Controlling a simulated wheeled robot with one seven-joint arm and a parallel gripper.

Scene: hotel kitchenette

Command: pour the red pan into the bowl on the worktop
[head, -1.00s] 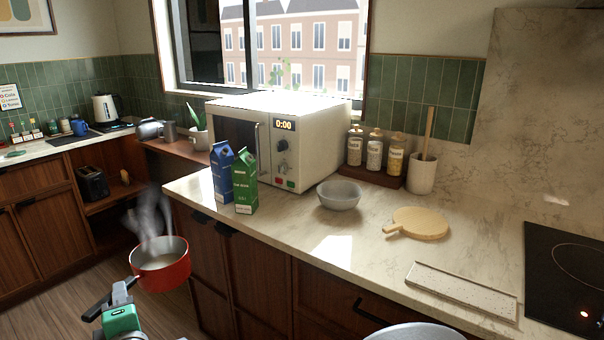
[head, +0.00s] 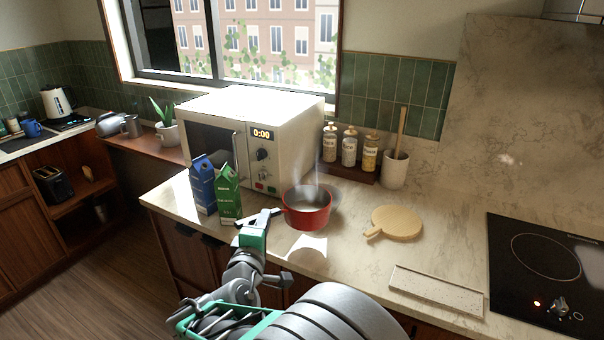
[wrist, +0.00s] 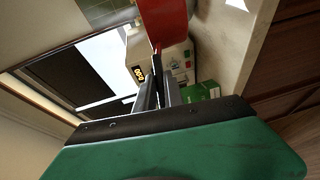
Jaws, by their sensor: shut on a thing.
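The red pan (head: 307,214) is held up over the worktop, roughly level, with steam rising from it. My gripper (head: 262,219) is shut on its dark handle, to the left of the pan. In the wrist view the fingers (wrist: 160,88) close on the handle, and the pan's red side (wrist: 166,22) shows beyond them. The grey bowl is now almost wholly hidden behind the pan in the head view. I cannot tell how exactly the pan lines up with it.
A blue carton (head: 203,185) and a green carton (head: 229,194) stand just left of the pan. The microwave (head: 260,135) is behind. A round board (head: 397,223), a speckled tray (head: 436,290) and the hob (head: 545,275) lie to the right.

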